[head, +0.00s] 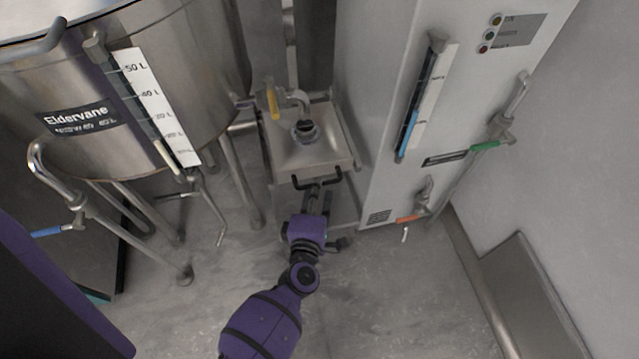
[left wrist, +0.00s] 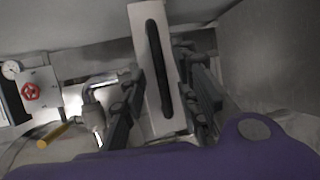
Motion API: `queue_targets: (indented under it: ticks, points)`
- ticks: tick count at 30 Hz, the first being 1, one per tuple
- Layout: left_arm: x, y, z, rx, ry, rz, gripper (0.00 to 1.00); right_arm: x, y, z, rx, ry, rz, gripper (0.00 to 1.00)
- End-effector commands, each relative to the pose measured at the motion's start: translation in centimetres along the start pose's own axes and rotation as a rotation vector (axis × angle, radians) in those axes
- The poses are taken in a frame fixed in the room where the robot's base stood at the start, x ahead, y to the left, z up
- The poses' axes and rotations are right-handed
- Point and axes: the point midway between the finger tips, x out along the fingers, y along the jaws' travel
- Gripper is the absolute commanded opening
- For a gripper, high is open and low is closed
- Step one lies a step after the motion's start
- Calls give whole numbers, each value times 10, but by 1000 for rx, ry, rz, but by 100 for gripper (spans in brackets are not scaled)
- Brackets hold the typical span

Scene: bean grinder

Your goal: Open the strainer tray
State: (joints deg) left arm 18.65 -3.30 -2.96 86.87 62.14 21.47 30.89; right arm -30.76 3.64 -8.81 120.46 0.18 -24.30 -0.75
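The strainer tray (head: 318,160) is a steel box with a black bar handle (head: 331,178) on its front, low between the large tank and the white cabinet. My left gripper (head: 314,197) is just in front of this handle. In the left wrist view the long black handle (left wrist: 158,70) stands on a pale panel between the two fingers of my left gripper (left wrist: 168,100). The fingers are apart, with gaps to the handle on both sides. Whether a fingertip touches the panel cannot be told. My right gripper is in neither view.
The steel tank (head: 215,60) on legs stands at the left. The white cabinet (head: 395,190) with valves stands close at the right. A pipe with a yellow-handled valve (head: 272,103) is above the tray. The floor (head: 370,290) in front is clear.

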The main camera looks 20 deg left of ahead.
Motion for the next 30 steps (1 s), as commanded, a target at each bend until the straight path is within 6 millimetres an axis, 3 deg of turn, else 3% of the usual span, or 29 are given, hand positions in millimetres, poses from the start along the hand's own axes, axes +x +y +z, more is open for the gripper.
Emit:
queue_targets:
  ticks: [6,16,23,30]
  points:
    - [26,0,1,2,-1,0,29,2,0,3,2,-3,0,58]
    - [31,0,0,3,-1,-1,29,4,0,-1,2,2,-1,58]
    - [31,0,0,3,-1,-1,1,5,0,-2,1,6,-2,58]
    - [31,0,0,2,-1,0,0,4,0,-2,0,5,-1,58]
